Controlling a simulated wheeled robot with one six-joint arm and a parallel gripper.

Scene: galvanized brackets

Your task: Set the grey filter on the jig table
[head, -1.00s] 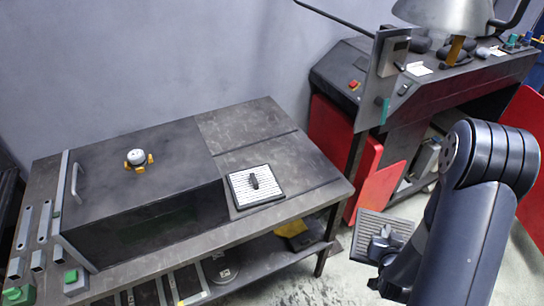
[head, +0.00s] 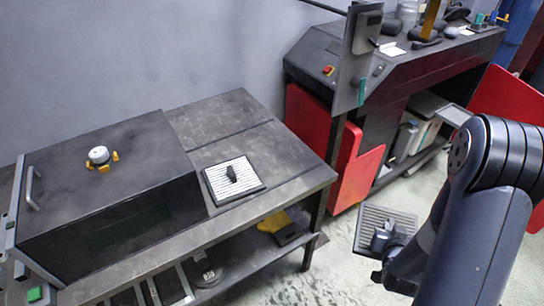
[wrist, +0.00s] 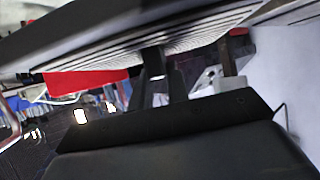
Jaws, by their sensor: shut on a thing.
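The grey filter (head: 373,216), a square ribbed plate with a dark handle, is in my gripper (head: 384,240) at the lower right of the head view. The gripper is shut on its handle, in the air over the floor, right of the dark metal table. In the wrist view the ribbed underside of the filter (wrist: 190,38) fills the top, with its handle running down to my gripper (wrist: 158,92). The table that looks like the jig table (head: 215,118) stands at the left. Its right part has bare surface behind and beside a white filter.
The white ribbed filter (head: 238,190) with a black handle lies near the table's front edge. A long black box (head: 110,185) with a white-topped knob fills the table's left part. A black machine bench (head: 400,85) with red panels (head: 358,175) stands behind at the right.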

